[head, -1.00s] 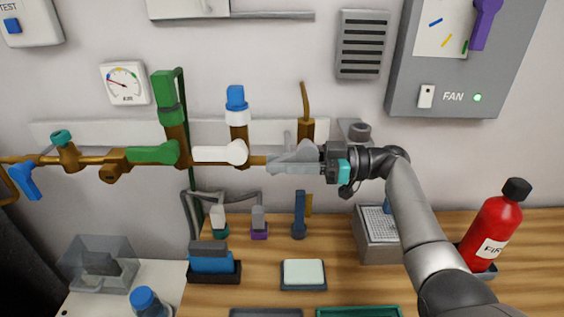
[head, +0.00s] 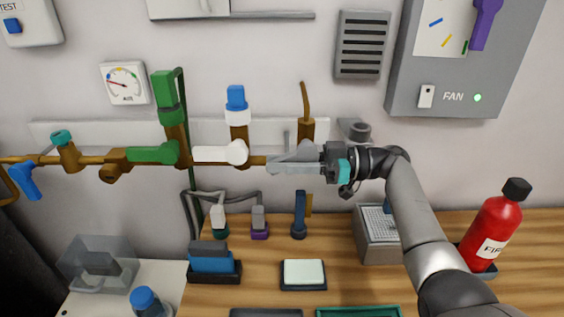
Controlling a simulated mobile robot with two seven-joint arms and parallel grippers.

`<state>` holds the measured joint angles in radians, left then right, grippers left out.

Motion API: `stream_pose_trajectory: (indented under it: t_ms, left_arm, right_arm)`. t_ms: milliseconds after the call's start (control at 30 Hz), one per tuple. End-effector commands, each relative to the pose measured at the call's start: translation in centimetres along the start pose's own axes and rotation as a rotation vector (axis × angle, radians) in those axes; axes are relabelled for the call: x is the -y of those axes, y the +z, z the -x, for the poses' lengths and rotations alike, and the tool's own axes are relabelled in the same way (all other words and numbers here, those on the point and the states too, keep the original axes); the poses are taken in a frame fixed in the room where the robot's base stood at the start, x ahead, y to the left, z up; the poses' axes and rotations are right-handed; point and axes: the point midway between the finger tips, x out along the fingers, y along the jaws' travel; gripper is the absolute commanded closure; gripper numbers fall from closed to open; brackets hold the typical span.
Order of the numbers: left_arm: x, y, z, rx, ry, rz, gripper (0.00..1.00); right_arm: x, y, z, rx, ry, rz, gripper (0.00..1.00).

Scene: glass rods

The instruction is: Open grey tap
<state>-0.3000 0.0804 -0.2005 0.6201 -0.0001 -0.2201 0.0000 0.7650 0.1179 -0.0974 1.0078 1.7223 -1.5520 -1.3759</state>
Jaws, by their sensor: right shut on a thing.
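The grey tap's lever (head: 292,160) lies about level along the brown pipe, pointing left, below an upright outlet with a thin bent brown spout (head: 305,105). My right gripper (head: 318,160), dark with a teal part, reaches in from the right and is shut on the grey lever near its pivot end. The fingers and the lever overlap in similar grey, so the exact contact is hard to make out. My left gripper is not in view.
A white lever (head: 218,153) and a green lever (head: 152,153) sit left along the same pipe, also about level. A red fire extinguisher (head: 495,228) stands at the right of the wooden bench. A grey fan box (head: 450,75) hangs above my right arm.

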Motion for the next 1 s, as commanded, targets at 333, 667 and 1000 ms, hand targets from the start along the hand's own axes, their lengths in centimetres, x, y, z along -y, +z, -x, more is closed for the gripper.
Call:
stream_pose_trajectory:
  t_ms: [333, 667, 1000]
  left_arm:
    - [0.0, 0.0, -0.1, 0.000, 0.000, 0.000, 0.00]
    - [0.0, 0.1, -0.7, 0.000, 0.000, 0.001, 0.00]
    - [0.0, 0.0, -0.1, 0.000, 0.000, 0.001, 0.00]
  right_arm:
    - [0.0, 0.0, 0.1, 0.009, 0.001, 0.001, 1.00]
    - [0.0, 0.7, 0.5, 0.157, 0.002, 0.005, 1.00]
    - [0.0, 1.4, 1.3, 0.412, 0.001, 0.003, 1.00]
